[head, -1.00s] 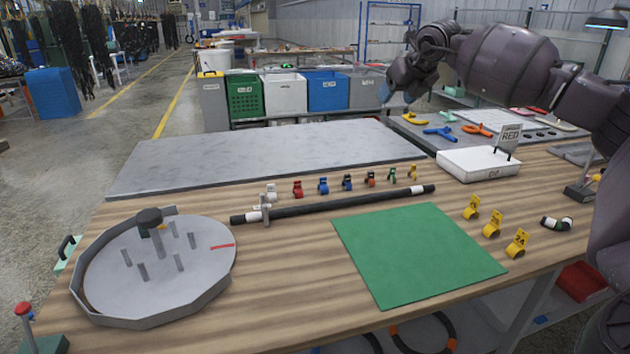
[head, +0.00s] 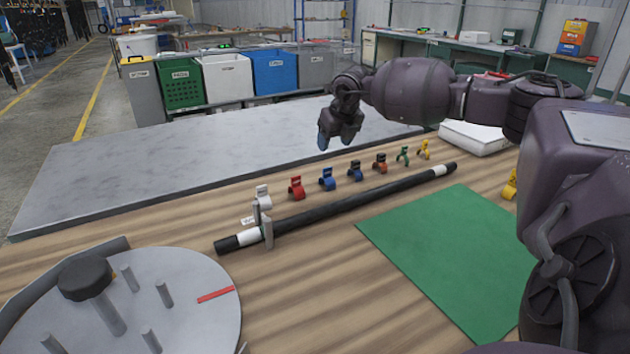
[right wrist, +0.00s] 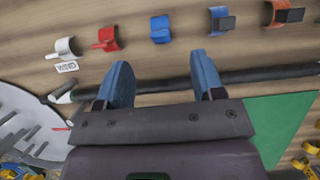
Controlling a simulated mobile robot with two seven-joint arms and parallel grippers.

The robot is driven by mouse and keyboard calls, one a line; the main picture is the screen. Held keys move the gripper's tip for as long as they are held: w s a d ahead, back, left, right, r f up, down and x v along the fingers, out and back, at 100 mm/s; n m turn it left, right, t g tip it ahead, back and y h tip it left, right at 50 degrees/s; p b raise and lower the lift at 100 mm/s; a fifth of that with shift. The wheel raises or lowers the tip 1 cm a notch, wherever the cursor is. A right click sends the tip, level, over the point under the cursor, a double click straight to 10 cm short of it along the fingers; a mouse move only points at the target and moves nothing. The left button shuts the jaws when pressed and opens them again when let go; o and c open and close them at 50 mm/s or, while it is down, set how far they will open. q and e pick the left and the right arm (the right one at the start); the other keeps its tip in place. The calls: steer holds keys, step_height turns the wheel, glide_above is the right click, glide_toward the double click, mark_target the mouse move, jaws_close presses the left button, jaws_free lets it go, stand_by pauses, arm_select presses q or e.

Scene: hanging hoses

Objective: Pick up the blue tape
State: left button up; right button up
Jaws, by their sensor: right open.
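A blue tape (head: 327,180) stands in a row of small coloured pieces on the wooden table. It also shows in the right wrist view (right wrist: 161,30), ahead of the space between my fingers. A darker blue piece with a black part (head: 355,172) stands just right of it. My right gripper (head: 335,142) is open and empty, with blue fingertips pointing down, and appears above the row in the head view. Its two fingers (right wrist: 160,68) are spread apart in the right wrist view. They do not touch the blue tape. My left gripper is not in view.
White (head: 263,197) and red (head: 297,188) pieces stand left of the blue tape; orange, green and yellow ones stand right. A long black hose (head: 340,206) lies in front, by a green mat (head: 455,255). A round grey fixture (head: 180,300) stands at front left. A grey slab (head: 200,165) lies behind.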

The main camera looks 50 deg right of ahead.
mark_target(328, 168)
steer(key=b+x, duration=0.1)
steer(key=x, duration=0.4)
steer(key=shift+f, duration=0.4)
steer(key=shift+s+a+f, duration=0.1)
steer(key=shift+f, duration=0.3)
steer(key=x, duration=0.1)
steer(key=b+x, duration=0.1)
steer(key=x, duration=0.1)
steer(key=shift+s+a+f, duration=0.2)
steer(key=shift+f, duration=0.25)
steer(key=shift+w+f, duration=0.15)
steer(key=shift+f, duration=0.1)
steer(key=shift+r, duration=0.25)
steer(key=c, duration=1)
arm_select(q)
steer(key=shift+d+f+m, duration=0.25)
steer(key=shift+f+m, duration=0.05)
